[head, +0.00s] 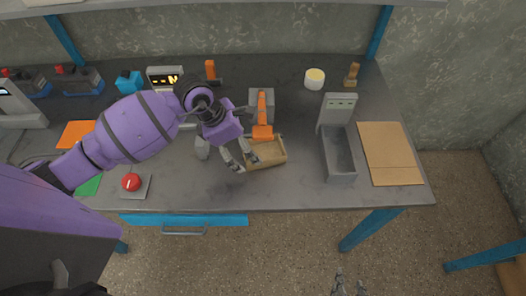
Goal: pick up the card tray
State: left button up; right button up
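The card tray (278,161) is a small, shallow tan box with low walls on the grey workbench, near the middle of its front half. My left gripper (242,158), on the purple arm from the left, is at the tray's left end, pointing down. Its two fingers stand apart, and the gripper covers part of that end. I cannot tell whether either finger touches the wall. My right gripper (349,287) shows only as two separated fingertips at the bottom edge, in front of the bench and away from the tray.
An orange-handled device (262,112) stands right behind the tray. A grey machine with a trough (338,150) and a flat tan board (390,153) lie to the right. A red button (131,182) sits left. Bench surface between tray and trough is clear.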

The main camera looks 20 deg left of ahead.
pick_arm(q)
jog(key=shift+d+x, duration=0.25)
jog(key=shift+x, duration=1.6)
jog(key=c, duration=1.1)
jog(key=shift+r, duration=0.1)
jog(key=shift+c, duration=0.7)
jog(key=shift+r+p, duration=0.3)
jog(key=shift+r, duration=0.1)
jog(key=p+v, duration=0.1)
jog(key=v, duration=0.1)
jog(key=p+v, duration=0.1)
jog(key=v, duration=0.2)
jog(key=shift+d+r+p, duration=0.25)
jog(key=shift+r+p, duration=0.15)
jog(key=s+a+r, duration=0.6)
jog(key=s, duration=0.5)
jog(key=shift+a+r, duration=0.35)
jog(key=shift+r, duration=0.05)
pick_arm(e)
jog(key=shift+t, duration=0.3)
jog(key=r, duration=0.1)
jog(key=w+r, duration=0.2)
jog(key=shift+w+a+r, duration=0.2)
jog(key=shift+a+r, duration=0.05)
jog(key=shift+a, duration=0.05)
